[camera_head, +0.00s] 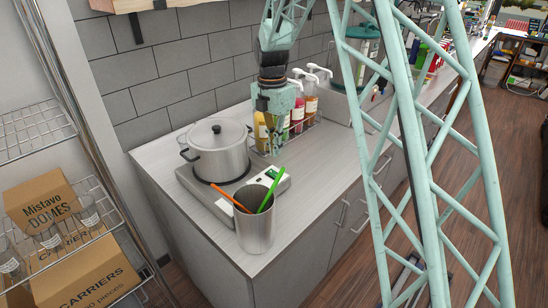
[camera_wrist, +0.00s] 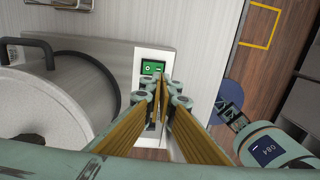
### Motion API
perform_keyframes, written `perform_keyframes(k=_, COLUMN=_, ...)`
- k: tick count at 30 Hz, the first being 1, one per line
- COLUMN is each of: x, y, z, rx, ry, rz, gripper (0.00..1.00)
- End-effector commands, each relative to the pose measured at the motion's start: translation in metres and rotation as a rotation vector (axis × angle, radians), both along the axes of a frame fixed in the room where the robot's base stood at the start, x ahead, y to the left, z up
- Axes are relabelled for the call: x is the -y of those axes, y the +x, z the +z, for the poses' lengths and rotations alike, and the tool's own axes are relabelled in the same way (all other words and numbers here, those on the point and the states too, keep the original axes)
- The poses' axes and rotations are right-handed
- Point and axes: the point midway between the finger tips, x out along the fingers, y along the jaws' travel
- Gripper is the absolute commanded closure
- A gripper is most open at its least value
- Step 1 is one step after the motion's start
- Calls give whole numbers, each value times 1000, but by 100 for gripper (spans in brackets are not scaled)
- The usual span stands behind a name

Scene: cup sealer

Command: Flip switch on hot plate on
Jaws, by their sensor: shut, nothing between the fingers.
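The hot plate (camera_head: 198,187) is a flat silver unit on the counter, with a lidded steel pot (camera_head: 220,157) on it. Its white control panel (camera_wrist: 152,53) carries a green switch (camera_wrist: 152,68), which also shows small in the head view (camera_head: 272,174). The switch's on or off state is too small to tell. My gripper (camera_wrist: 163,88) is shut and empty, pointing down over the control panel. In the wrist view its fingertips appear just below the switch and cover part of the panel. In the head view my gripper (camera_head: 275,150) hangs right of the pot. Contact cannot be told.
A metal cup (camera_head: 255,232) with an orange and a green utensil stands at the counter's front corner, near the hot plate. Several pump bottles (camera_head: 297,110) stand behind my gripper by the tiled wall. The counter right of the hot plate (camera_head: 330,150) is clear.

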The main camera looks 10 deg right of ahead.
Motion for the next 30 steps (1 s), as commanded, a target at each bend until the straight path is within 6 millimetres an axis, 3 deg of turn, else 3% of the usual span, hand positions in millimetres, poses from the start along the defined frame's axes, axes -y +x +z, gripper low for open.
perform_keyframes(k=6, x=2, y=-2, z=31, rx=4, ry=0, rz=0, gripper=100)
perform_keyframes(k=12, x=4, y=-5, z=46, rx=1, ry=0, rz=0, gripper=100)
perform_keyframes(k=30, x=4, y=-6, z=52, rx=0, ry=0, rz=0, gripper=100)
